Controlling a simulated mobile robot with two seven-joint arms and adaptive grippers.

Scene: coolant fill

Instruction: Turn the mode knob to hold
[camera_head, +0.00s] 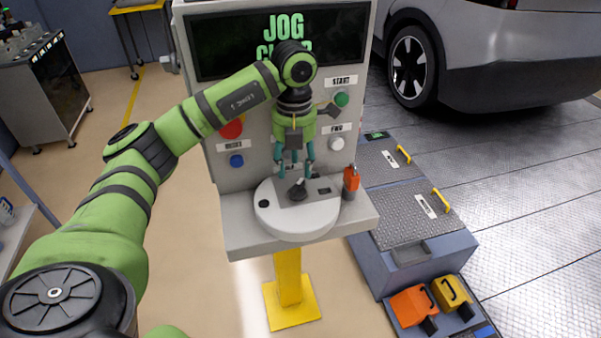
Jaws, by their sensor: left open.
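A small black knob (298,190) stands on a grey plate on the round pale housing of the console shelf. It may be the mode knob; its marking cannot be read. My left gripper (296,171) points down just above it, fingers apart, with nothing visible between them. Whether the fingertips touch the knob cannot be told. The screen (220,45) shows "JOG" in green, with a second line partly hidden by my left arm. My right gripper is not in view.
The console panel has a green button (342,99), a white button (337,144), a blue button (236,161) and a red button (232,129) partly behind my arm. An orange-red upright part (350,180) stands close right of the knob. A grey car (520,60) stands at the upper right.

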